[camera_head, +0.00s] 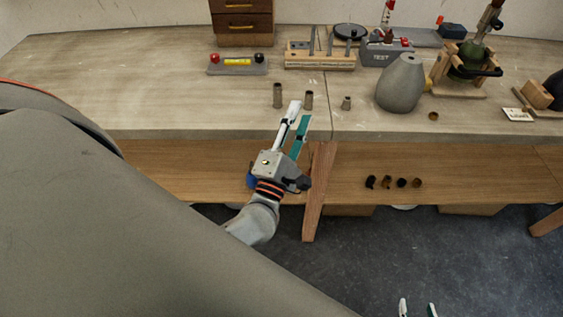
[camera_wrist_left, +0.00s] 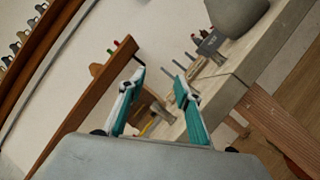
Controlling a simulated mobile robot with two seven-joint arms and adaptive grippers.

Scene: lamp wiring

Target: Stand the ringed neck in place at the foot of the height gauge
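Three small brown-grey necks stand upright near the front of the bench: a tall left one (camera_head: 277,95), a middle one (camera_head: 308,100) and a short right one (camera_head: 346,103). They are too small to tell which is ringed. My left gripper (camera_head: 300,110) is open and empty, over the bench's front edge by the left and middle necks. In the left wrist view my left gripper (camera_wrist_left: 160,76) frames a neck (camera_wrist_left: 162,112) beyond its fingers. I cannot clearly pick out the height gauge. My right gripper (camera_head: 417,305) is open and empty at the bottom edge.
Behind stand a wooden rack with metal posts (camera_head: 320,65), a level-like tool with a yellow strip (camera_head: 238,64) and a TEST box (camera_head: 380,57). A grey lamp body (camera_head: 401,85) stands right of the necks. Several small dark parts lie on the lower shelf (camera_head: 340,190). The bench's left side is clear.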

